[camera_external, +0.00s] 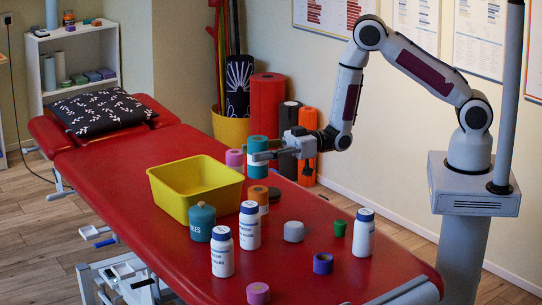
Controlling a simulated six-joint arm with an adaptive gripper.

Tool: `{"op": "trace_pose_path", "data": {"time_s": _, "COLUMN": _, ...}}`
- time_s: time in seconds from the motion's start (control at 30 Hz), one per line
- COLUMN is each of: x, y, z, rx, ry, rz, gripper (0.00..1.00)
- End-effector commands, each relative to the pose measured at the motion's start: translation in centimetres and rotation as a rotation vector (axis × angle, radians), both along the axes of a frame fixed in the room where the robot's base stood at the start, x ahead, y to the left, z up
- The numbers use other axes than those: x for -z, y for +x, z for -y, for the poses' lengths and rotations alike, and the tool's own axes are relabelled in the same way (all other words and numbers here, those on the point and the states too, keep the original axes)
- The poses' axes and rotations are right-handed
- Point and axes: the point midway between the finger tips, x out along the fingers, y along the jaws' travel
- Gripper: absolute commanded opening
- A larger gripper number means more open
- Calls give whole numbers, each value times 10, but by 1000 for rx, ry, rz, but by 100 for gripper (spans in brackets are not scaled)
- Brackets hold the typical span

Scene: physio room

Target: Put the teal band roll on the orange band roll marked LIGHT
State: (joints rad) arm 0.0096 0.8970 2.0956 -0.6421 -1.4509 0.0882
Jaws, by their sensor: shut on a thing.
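My gripper (264,155) is shut on the teal band roll (257,144) and holds it upright in the air above the red treatment table. The roll shows above and below the fingers. The orange band roll (259,194) stands on the table below the teal roll, with a visible gap between them. Its lower part is partly covered by a white bottle in front, and I cannot read any marking on it.
A yellow bin (168,198) stands left of the orange roll. A teal jar (202,222) and white bottles (249,226) stand close in front. A grey roll (294,231), green cup (340,228) and purple roll (323,263) lie to the right. A pink roll (234,157) stands behind.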

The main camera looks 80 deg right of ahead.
Motion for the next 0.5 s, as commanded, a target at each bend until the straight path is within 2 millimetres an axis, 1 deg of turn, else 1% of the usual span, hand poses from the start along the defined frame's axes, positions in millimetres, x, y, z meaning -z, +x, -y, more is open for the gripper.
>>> {"op": "trace_pose_path", "data": {"time_s": 0.13, "x": 0, "y": 0, "z": 0, "rx": 0, "ry": 1, "rz": 2, "gripper": 10}}
{"op": "trace_pose_path", "data": {"time_s": 0.23, "x": 3, "y": 0, "z": 0, "rx": 0, "ry": 1, "rz": 1, "gripper": 10}}
{"op": "trace_pose_path", "data": {"time_s": 0.5, "x": 25, "y": 0, "z": 0, "rx": 0, "ry": 1, "rz": -1, "gripper": 10}}
